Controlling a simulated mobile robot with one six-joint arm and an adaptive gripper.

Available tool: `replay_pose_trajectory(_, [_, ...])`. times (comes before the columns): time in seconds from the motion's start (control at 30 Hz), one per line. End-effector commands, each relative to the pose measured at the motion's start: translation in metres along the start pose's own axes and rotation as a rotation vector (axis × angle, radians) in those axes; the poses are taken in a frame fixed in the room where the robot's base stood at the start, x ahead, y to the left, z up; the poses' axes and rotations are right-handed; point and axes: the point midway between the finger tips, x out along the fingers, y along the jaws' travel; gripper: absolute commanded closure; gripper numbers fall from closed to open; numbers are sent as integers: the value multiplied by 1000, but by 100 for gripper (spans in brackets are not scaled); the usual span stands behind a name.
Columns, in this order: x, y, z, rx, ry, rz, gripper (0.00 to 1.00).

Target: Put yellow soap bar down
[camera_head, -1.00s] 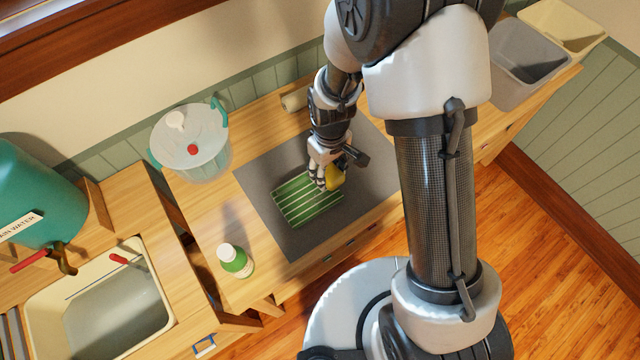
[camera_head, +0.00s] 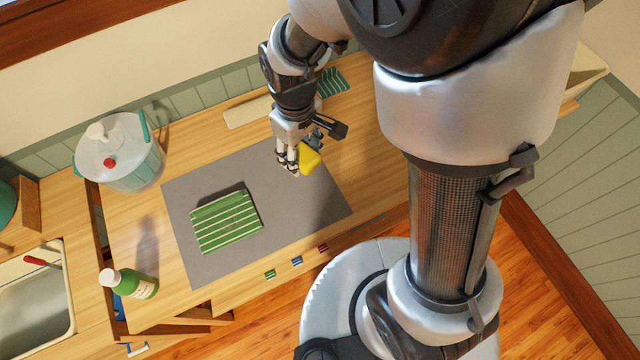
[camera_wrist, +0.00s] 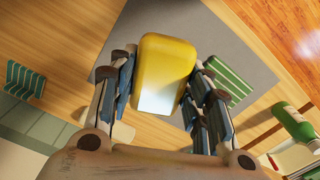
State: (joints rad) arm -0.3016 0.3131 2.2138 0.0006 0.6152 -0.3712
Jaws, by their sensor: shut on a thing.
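The yellow soap bar (camera_head: 310,158) is in my gripper (camera_head: 298,164), above the right part of the grey mat in the head view. In the wrist view the soap bar (camera_wrist: 165,72) sits between both fingers of my gripper (camera_wrist: 162,90), which are shut on it. Part of the soap is hidden by the fingers in the head view. A green striped block-like item (camera_head: 226,222) lies on the grey mat (camera_head: 290,220), to the left of the gripper and apart from it.
A green bottle (camera_head: 140,285) with a white cap stands at the counter's front left. A clear lidded tub (camera_head: 120,158) stands at the back left. A teal striped item (camera_head: 332,82) and a pale board (camera_head: 247,112) lie behind my gripper. The mat's middle is bare.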

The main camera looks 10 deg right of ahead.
Motion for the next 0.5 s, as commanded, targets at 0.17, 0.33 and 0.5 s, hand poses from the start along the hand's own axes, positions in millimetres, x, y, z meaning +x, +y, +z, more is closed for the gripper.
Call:
replay_pose_trajectory(0.17, [13, -1, 2, 0, -4, -2, 81])
replay_pose_trajectory(0.33, [58, -1, 3, 0, -6, -2, 81])
replay_pose_trajectory(0.5, [104, -1, 3, 0, -5, -2, 81])
